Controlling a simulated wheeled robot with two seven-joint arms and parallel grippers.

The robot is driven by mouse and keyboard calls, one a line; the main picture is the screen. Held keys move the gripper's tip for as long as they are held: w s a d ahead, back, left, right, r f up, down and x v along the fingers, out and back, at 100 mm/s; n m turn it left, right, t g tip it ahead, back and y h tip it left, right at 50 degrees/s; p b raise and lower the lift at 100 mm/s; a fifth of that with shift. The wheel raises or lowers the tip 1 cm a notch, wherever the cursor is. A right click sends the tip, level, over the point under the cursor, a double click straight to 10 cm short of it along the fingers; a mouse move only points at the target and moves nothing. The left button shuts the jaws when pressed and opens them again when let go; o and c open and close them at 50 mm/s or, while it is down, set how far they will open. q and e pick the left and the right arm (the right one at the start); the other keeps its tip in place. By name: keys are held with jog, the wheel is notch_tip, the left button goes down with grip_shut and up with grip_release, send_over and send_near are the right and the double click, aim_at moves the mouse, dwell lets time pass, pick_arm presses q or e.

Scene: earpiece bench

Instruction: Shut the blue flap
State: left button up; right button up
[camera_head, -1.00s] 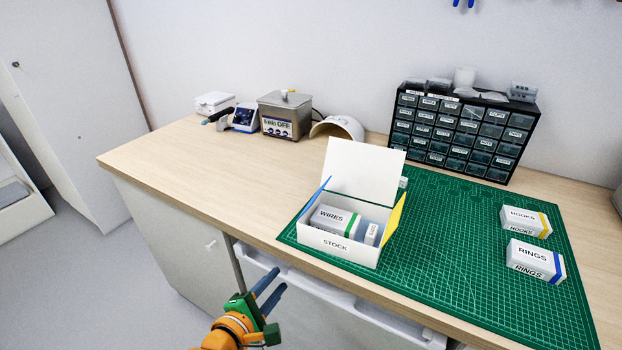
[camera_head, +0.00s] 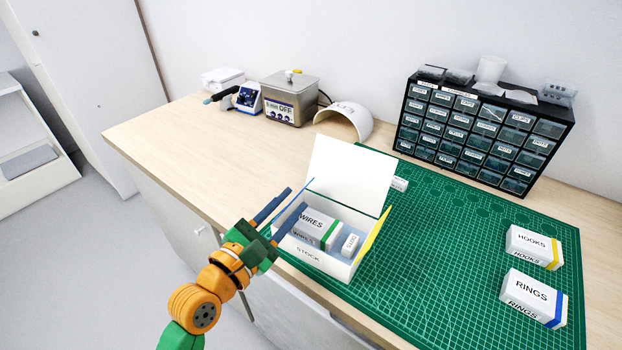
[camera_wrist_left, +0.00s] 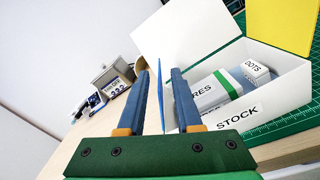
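The white STOCK box (camera_head: 311,257) stands on the green mat with its large white lid (camera_head: 350,172) raised. Its blue flap (camera_head: 310,181) stands out on the left side; the yellow flap (camera_head: 374,234) is out on the right. In the left wrist view, the blue flap (camera_wrist_left: 160,58) shows nearly edge-on between the open fingers of my left gripper (camera_wrist_left: 160,72). In the head view, my left gripper (camera_head: 297,198) is at the box's left side and partly hides the flap. Contact with the flap cannot be told. My right gripper is out of view.
A WIRES carton (camera_head: 314,226) and a small DOTS carton (camera_head: 351,243) lie inside the box. HOOKS (camera_head: 534,246) and RINGS (camera_head: 533,297) cartons sit on the mat (camera_head: 440,270) at right. A drawer cabinet (camera_head: 480,135) stands behind. The bench left of the box is clear.

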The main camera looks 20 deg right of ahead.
pick_arm(q)
jog(key=x, duration=0.5)
jog(key=shift+w+d, duration=0.2)
jog(key=shift+w, duration=0.1)
grip_shut()
dwell(1.1)
